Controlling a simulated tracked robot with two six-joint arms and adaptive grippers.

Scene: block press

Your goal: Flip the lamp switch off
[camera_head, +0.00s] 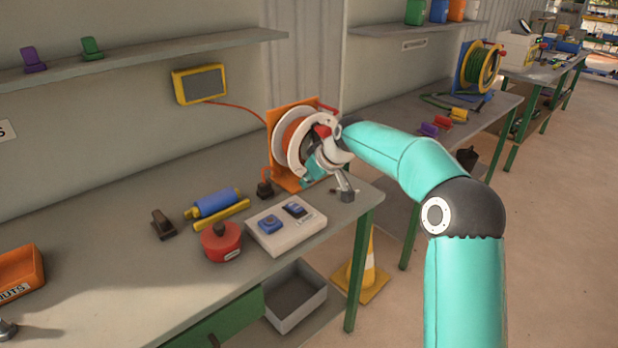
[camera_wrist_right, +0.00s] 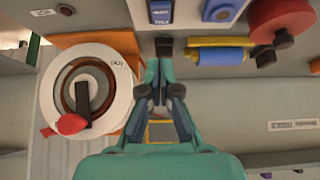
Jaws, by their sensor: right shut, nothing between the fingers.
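A pale switch box (camera_head: 287,232) stands near the front edge of the bench. It carries a dark rocker switch with a blue part (camera_head: 296,210) and a blue button (camera_head: 268,223). In the right wrist view the blue rocker (camera_wrist_right: 160,12) is at the top, beside the blue button (camera_wrist_right: 221,10). I cannot tell the rocker's position. My right gripper (camera_head: 309,178) is shut and empty, behind and to the right of the box in the head view, in front of the reel. Its fingertips (camera_wrist_right: 160,66) are apart from the switch. My left gripper is not in view.
A white and orange reel (camera_head: 289,135) stands behind my right gripper. A black plug (camera_head: 265,188), blue cylinder (camera_head: 215,202) and red round container (camera_head: 221,242) surround the box. A yellow-framed dark panel (camera_head: 200,84) hangs on the wall. The bench's left middle is clear.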

